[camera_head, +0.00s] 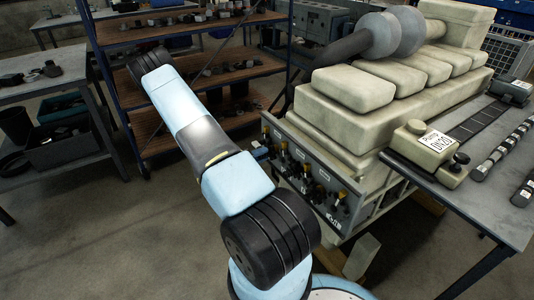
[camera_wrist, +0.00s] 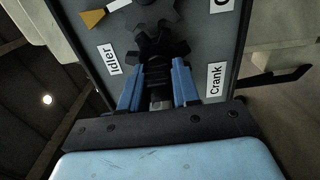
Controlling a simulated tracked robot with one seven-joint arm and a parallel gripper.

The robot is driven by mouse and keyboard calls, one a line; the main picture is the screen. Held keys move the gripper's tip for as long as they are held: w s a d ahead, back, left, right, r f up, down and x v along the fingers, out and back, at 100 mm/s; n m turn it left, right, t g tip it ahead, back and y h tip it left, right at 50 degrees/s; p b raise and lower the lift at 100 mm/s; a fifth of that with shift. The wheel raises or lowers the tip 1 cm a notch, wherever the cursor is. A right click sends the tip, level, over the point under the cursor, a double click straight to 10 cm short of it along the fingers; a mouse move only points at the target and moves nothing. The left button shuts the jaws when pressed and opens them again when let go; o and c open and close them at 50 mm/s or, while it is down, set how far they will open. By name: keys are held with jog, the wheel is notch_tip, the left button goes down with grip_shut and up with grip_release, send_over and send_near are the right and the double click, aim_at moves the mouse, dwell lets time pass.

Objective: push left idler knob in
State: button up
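In the wrist view my gripper (camera_wrist: 157,72) has two blue fingers standing apart at a grey panel. A dark toothed knob (camera_wrist: 162,45) lies at and just beyond the fingertips, with a dark stem-like part between the fingers. Whether the fingers press on it cannot be told. An "Idler" label (camera_wrist: 108,59) is left of the fingers and a "Crank" label (camera_wrist: 215,79) is right. Another dark toothed part (camera_wrist: 158,14) shows above, with an orange pointer (camera_wrist: 92,18) to its left.
The cream engine block (camera_head: 390,105) has a front panel (camera_head: 310,180) with several small yellow-topped parts. A bench (camera_head: 480,215) at right holds a "Pump DN20" unit (camera_head: 425,147). A shelf rack (camera_head: 180,85) and a left table (camera_head: 45,90) stand nearby. Open floor (camera_head: 110,240) lies at lower left.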

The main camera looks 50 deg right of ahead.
grip_shut()
jog(key=shift+s+d+f, duration=0.1)
jog(key=shift+d, duration=0.05)
jog(key=shift+x, duration=0.9)
jog(key=o, duration=1)
grip_release()
jog(key=shift+d, duration=0.1)
jog(key=v, duration=0.7)
